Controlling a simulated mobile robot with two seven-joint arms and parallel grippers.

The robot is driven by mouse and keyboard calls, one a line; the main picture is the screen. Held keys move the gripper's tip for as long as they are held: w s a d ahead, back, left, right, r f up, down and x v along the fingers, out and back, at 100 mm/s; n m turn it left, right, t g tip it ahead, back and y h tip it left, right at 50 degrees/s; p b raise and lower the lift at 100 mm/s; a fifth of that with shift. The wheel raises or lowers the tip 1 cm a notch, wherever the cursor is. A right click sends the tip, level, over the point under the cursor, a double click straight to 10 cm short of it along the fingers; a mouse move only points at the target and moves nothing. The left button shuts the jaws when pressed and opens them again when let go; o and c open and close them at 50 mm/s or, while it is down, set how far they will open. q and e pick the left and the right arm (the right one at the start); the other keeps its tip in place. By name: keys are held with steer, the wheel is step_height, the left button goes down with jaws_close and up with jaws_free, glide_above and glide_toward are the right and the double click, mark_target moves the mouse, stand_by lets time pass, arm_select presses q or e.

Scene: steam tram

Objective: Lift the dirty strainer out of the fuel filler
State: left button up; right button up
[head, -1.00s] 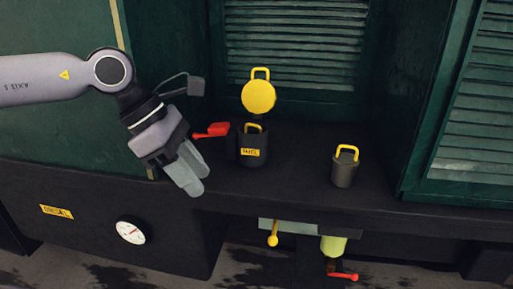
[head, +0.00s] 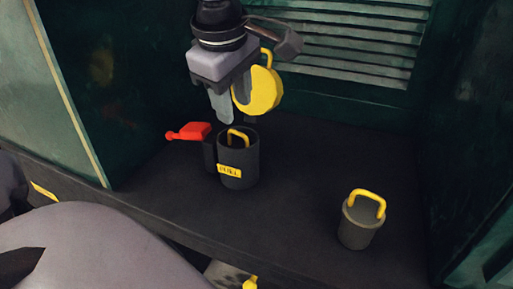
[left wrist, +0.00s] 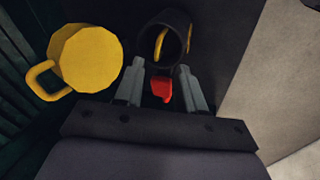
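The fuel filler (head: 250,168) is a dark upright cylinder with a yellow FUEL label. The strainer's yellow handle (head: 237,131) stands up inside its mouth; the strainer's body is hidden in the filler. The handle also shows in the left wrist view (left wrist: 160,42). The round yellow filler cap (head: 262,92) stands raised behind the mouth. My left gripper (head: 223,119) points down just above the filler, apart from the handle. In the left wrist view its fingers (left wrist: 160,66) are spread with nothing between them. My right gripper is not in view.
A red lever (head: 190,131) sticks out left of the filler. A second grey strainer (head: 357,226) with a yellow handle stands on the dark ledge (head: 300,190) at the right. The ledge between is clear. A green louvred wall (head: 350,50) rises behind.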

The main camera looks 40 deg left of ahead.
mark_target(237, 132)
arm_select(q)
steer(key=shift+a+x, duration=0.15)
steer(key=shift+x, duration=1.6)
steer(key=shift+a+x, duration=0.15)
steer(key=shift+x, duration=1.6)
steer(key=shift+w+r, duration=0.1)
jaws_close()
